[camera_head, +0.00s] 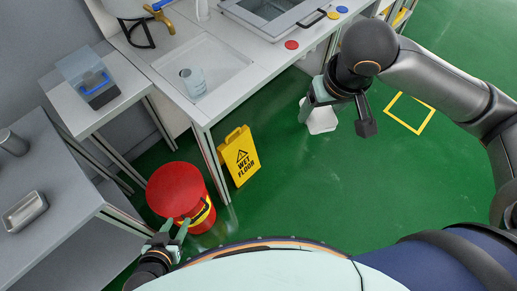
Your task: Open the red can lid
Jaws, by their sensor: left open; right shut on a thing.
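The red can (200,213) stands on the green floor at lower left, with a yellow and black band on its side. Its round red lid (175,188) covers the top and looks closed. My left gripper (174,229) is open at the near side of the can, its fingertips close to the lid's near edge; I cannot tell whether they touch it. My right gripper (337,112) is off to the right, far from the can, shut on a white object (321,117) that is partly hidden by the fingers.
A yellow wet floor sign (239,157) stands right of the can, close to a bench leg. The white bench (236,93) with a sink and a grey cup (193,82) is behind. A grey table (58,163) is at left. Green floor at right is mostly clear.

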